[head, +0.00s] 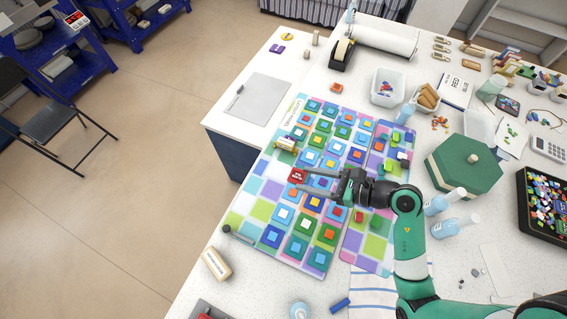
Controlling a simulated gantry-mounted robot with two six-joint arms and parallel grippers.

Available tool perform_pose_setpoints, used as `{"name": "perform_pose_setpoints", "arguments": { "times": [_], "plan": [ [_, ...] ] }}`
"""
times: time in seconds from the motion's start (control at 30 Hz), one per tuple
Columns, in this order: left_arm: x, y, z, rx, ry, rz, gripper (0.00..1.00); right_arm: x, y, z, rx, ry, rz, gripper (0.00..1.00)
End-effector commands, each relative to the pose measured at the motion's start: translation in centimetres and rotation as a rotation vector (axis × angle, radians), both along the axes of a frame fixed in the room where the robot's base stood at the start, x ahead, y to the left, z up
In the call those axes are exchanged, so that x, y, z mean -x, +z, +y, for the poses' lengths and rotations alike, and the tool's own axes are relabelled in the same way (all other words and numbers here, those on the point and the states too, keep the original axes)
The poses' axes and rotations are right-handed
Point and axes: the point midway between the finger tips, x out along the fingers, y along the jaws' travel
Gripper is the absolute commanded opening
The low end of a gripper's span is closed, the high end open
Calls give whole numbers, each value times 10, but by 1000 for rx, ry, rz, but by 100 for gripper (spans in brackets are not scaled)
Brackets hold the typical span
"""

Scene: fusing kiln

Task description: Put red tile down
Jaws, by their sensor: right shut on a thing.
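My right gripper (305,181) reaches in from the right over the patterned board (240,205), fingers pointing left. It is shut on a small red tile (297,175) with pale markings, held at the fingertips. The tile is over the left-middle part of the board; I cannot tell whether it touches the surface. Many stacked coloured tiles sit in rows on the board's squares, and some pale squares on its left and lower left are bare. My left gripper is not in view.
A green hexagonal kiln (464,166) stands right of the board, with bottles (444,202) near it. A white tub (386,87) and a tape dispenser (342,54) are behind. A cream bottle (216,263) lies at the front left. A grey sheet (258,98) lies back left.

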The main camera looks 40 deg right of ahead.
Motion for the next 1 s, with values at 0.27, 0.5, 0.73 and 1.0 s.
{"name": "perform_pose_setpoints", "arguments": {
  "times": [0.27,0.5,0.73,1.0],
  "plan": [
    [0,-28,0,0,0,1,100,-72,-38,-24,1,3,-1,0],
    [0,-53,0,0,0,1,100,-110,-85,-38,0,0,1,0],
    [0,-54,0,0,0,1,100,-117,-90,-40,0,0,-1,0],
    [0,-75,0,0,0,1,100,-121,-127,-42,0,-2,1,0]
  ]
}}
